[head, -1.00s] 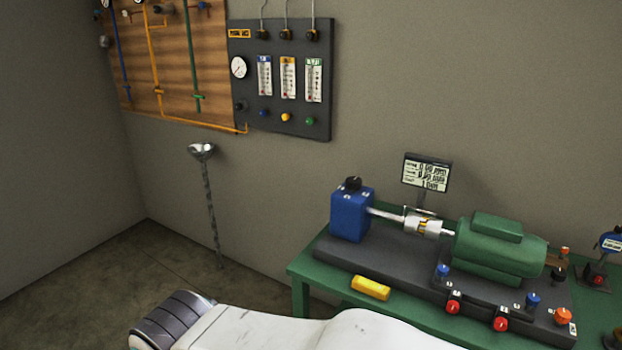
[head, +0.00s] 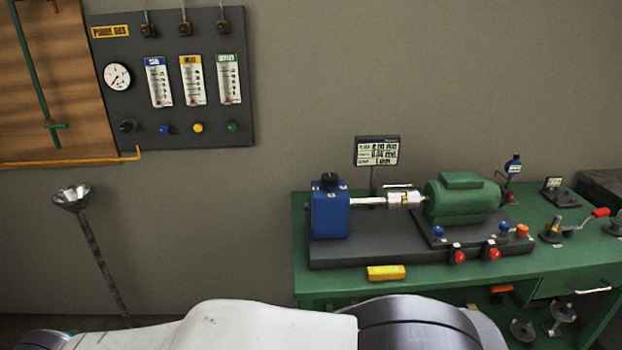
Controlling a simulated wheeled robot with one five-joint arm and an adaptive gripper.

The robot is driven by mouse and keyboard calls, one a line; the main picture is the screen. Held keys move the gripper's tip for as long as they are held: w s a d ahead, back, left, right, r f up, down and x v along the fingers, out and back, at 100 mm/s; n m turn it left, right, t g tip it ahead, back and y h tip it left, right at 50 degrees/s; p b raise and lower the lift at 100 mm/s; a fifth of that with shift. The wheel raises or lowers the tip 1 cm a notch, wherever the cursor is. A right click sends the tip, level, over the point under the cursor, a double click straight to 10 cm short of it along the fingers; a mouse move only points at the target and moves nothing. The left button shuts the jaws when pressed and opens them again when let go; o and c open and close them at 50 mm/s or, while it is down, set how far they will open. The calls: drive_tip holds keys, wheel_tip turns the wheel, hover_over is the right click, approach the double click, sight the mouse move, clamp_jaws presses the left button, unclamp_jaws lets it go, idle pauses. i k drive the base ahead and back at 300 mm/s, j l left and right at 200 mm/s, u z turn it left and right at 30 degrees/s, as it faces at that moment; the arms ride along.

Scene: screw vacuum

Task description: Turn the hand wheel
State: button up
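I cannot tell for sure which thing is the hand wheel. A crank with a red handle (head: 601,212) stands on a dark round base at the right end of the green bench (head: 400,288). Another dark round part (head: 614,228) is cut off by the right edge of the picture. Small disc-shaped parts on stems (head: 560,314) sit below the bench top at the lower right. My gripper is not in view. Only pale and grey parts of my own arm show along the bottom edge, in front of the bench.
On the bench, a blue block (head: 330,212) is joined by a shaft to a green motor (head: 462,200) on a dark base. A yellow block (head: 386,272) lies at the front edge. A gauge panel (head: 185,85) hangs on the wall. A metal funnel on a pole (head: 90,240) stands at left.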

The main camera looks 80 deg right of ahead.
sight(328, 180)
drive_tip(key=i+l+z, duration=0.1)
drive_tip(key=i+z, duration=0.6)
drive_tip(key=z, duration=0.15)
drive_tip(key=i+j+z, duration=0.15)
drive_tip(key=i+z, duration=0.25)
drive_tip(key=i+j+z, duration=0.2)
drive_tip(key=z, duration=0.25)
drive_tip(key=i+l+z, duration=0.2)
drive_tip(key=i+z, duration=0.15)
drive_tip(key=i+l+z, duration=0.1)
drive_tip(key=i+z, duration=0.25)
drive_tip(key=i, duration=0.15)
drive_tip(key=i+l+u, duration=0.1)
drive_tip(key=i+l, duration=0.15)
drive_tip(key=i+l+u, duration=0.1)
drive_tip(key=l, duration=0.3)
drive_tip(key=i, duration=0.1)
